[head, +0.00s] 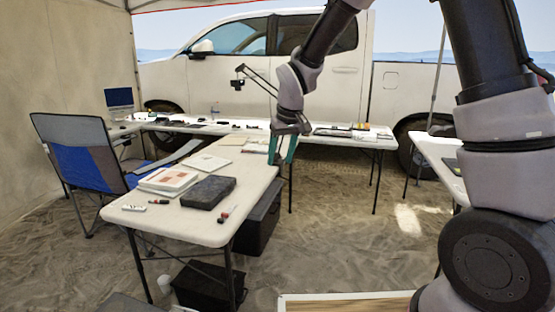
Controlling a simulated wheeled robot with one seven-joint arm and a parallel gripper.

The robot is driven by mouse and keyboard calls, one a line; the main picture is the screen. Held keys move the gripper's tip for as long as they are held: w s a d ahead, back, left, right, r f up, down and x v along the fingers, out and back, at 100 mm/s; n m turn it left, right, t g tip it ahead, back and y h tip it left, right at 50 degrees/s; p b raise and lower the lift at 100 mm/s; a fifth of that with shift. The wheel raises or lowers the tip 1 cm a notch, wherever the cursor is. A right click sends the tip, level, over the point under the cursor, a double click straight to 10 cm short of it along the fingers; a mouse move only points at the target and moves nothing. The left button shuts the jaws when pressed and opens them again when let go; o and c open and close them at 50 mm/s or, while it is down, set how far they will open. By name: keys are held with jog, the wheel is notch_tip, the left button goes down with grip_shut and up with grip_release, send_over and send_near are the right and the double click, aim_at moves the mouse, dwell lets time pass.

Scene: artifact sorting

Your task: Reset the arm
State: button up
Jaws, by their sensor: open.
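My gripper (283,151) hangs at the end of my arm near the middle of the head view. Its teal fingers point down and are apart, with nothing visible between them. In the picture it overlaps the right edge of the near white folding table (160,217). I cannot tell its exact height or distance from the table. My arm comes in from the right side and bends down to the gripper.
On the near table lie a dark box (209,192), books (168,180) and small tools. A blue folding chair (80,158) stands left. Black crates (258,220) sit below. Another table (440,158) is at right. A white pickup (270,65) stands behind. Sandy floor between tables looks clear.

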jog(key=s+d+r+m+t, duration=0.1)
jog(key=s+d+r+m, duration=0.25)
jog(key=d+r, duration=0.65)
jog(key=s+d+r+m+t, duration=0.1)
jog(key=s+d+r+m, duration=0.1)
jog(key=s+d+r, duration=0.2)
jog(key=s+d+r+m+t, duration=0.2)
jog(key=s+d+r+m, duration=0.1)
jog(key=s+d, duration=0.6)
jog(key=s+r, duration=0.1)
jog(key=s, duration=0.3)
jog(key=shift+s+d+r, duration=0.15)
jog(key=shift+d+r, duration=0.1)
jog(key=shift+d, duration=0.15)
jog(key=shift+s+m, duration=0.2)
jog(key=shift+m, duration=0.05)
jog(key=shift+c, duration=0.2)
